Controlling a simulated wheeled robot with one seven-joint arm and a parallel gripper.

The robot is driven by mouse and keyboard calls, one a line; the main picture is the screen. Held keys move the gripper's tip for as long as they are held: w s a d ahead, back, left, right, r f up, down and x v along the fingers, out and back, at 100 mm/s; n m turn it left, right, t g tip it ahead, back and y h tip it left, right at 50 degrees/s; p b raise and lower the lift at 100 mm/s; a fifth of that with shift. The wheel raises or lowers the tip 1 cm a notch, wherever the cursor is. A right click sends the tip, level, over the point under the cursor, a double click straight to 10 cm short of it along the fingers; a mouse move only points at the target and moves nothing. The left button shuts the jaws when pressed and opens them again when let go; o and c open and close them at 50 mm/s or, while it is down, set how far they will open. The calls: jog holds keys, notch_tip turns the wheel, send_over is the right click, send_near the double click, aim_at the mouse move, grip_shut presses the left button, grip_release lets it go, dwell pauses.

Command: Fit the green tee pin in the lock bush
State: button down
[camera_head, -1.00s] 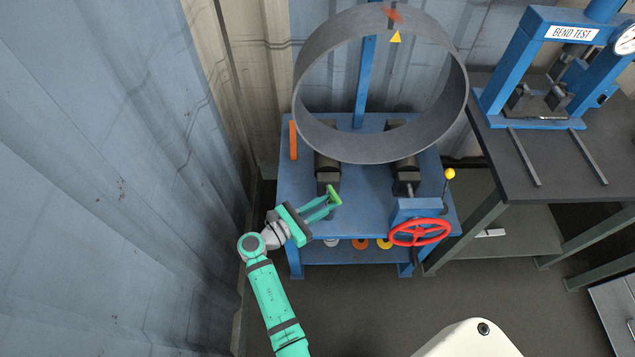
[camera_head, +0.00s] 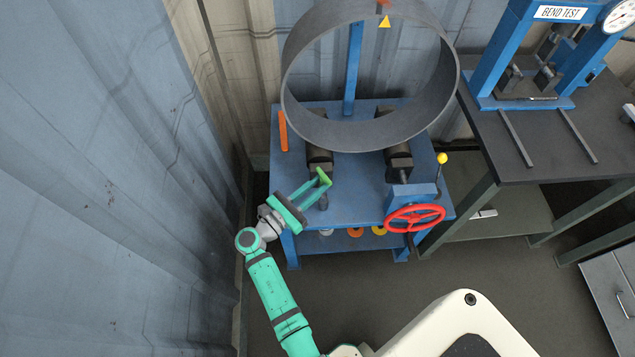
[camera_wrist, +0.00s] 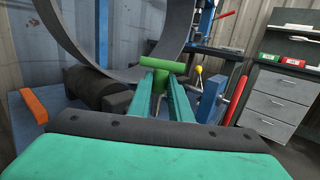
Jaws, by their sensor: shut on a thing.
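The green tee pin (camera_wrist: 163,64) shows in the wrist view with its crossbar lying across the far ends of my fingers. My gripper (camera_head: 320,183) is shut on it, and the pin (camera_head: 323,176) also shows in the head view at the fingertips. The gripper is above the front left part of the blue stand, in front of the left black roller. A small dark upright piece (camera_head: 323,202) shows just below the fingers; I cannot tell if it is the lock bush. The pin's lower end is hard to make out between the fingers.
A large grey pipe ring (camera_head: 300,110) rests on black rollers on the blue stand (camera_head: 360,185). A red handwheel (camera_head: 414,218) and yellow-knobbed lever (camera_head: 442,158) are at its right. A corrugated wall is close on the left.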

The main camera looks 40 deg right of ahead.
notch_tip(320, 180, down, 4)
jog(key=shift+r, duration=0.15)
dwell(0.3)
jog(key=shift+w, duration=0.1)
dwell(0.4)
dwell(0.5)
jog(key=shift+f, duration=2.8)
jog(key=c, duration=1.5)
grip_release()
jog(key=shift+c, duration=0.2)
jog(key=s+a+f, duration=0.1)
jog(key=a, duration=0.9)
jog(key=shift+s+a, duration=0.3)
jog(key=shift+a, duration=0.05)
